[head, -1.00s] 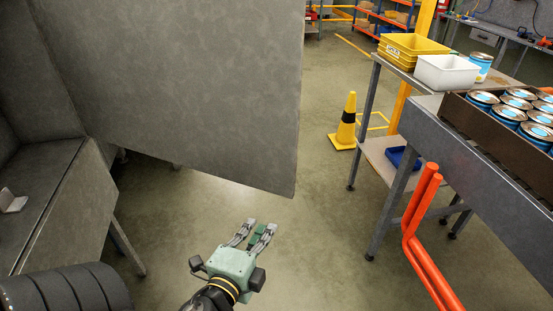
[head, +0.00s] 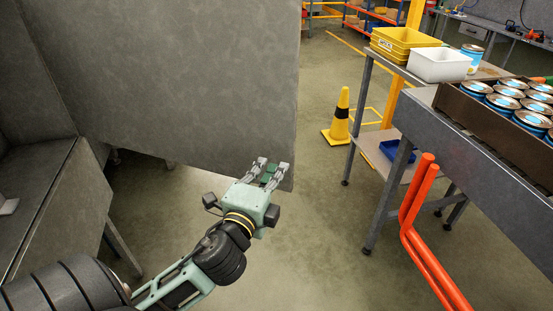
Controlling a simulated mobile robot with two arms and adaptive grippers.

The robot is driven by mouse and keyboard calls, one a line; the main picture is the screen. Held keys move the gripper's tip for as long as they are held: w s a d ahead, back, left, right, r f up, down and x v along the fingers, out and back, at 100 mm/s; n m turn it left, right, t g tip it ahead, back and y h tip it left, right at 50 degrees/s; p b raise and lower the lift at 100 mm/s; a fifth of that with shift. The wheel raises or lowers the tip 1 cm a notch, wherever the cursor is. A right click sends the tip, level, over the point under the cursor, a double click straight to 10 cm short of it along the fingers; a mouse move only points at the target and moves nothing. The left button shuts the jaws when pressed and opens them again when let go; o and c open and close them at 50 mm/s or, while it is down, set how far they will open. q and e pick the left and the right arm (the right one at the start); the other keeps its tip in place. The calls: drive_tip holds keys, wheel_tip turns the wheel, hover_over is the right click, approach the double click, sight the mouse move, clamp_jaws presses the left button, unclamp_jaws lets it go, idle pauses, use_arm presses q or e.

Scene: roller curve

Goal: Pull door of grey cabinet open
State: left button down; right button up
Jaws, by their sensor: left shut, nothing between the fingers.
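The grey cabinet (head: 38,195) fills the left of the head view. Its door (head: 190,80) is a large flat grey panel that stands swung out from the cabinet body, its free edge at the right and its lower edge above the floor. My left gripper (head: 270,167) is shut and empty. Its fingertips overlap the door's lower right corner in the picture. I cannot tell whether they touch the door. No handle shows on the visible face. My right gripper is not in view.
At right, a grey workbench (head: 475,135) holds a brown tray of blue cans (head: 505,102). Orange bent tubes (head: 416,210) stand before it. A yellow bin (head: 403,40) and white bin (head: 437,65) sit on a table behind. A yellow cone (head: 341,115) stands on open floor between door and table.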

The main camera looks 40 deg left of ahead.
sight(280, 153)
use_arm(q)
drive_tip(key=x, duration=0.2)
drive_tip(key=shift+w+a+r+p, duration=0.1)
drive_tip(key=shift+w+r+p, duration=0.05)
drive_tip(key=shift+w+p, duration=0.25)
drive_tip(key=shift+w+a, duration=0.15)
drive_tip(key=shift+w, duration=0.45)
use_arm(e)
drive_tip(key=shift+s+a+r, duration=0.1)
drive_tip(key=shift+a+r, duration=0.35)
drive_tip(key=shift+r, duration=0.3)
